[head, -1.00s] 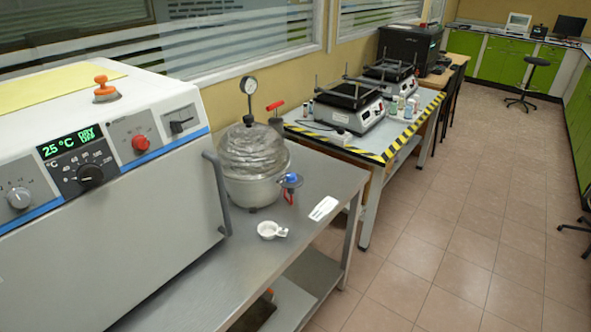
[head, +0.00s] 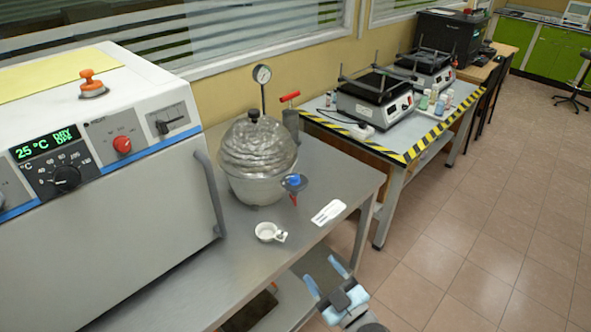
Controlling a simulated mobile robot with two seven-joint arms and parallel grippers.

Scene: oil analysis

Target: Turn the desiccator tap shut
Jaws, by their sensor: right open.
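The desiccator (head: 256,165) stands on the metal bench, with a clear ribbed lid and a black knob on top. Its tap (head: 294,184), blue with a red part hanging below, sits at its right side. A gauge (head: 262,75) rises behind the lid. My right gripper (head: 326,273) is at the bottom of the head view, open and empty, in front of the bench edge. It is below and to the right of the tap, well apart from it. My left gripper is not in view.
The metal bench (head: 225,270) carries a small white cup (head: 268,232) and a white label card (head: 329,212) near its front edge. A large oven (head: 110,150) stands at left. A table with black-yellow edging (head: 410,155) holds shakers. The floor at right is clear.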

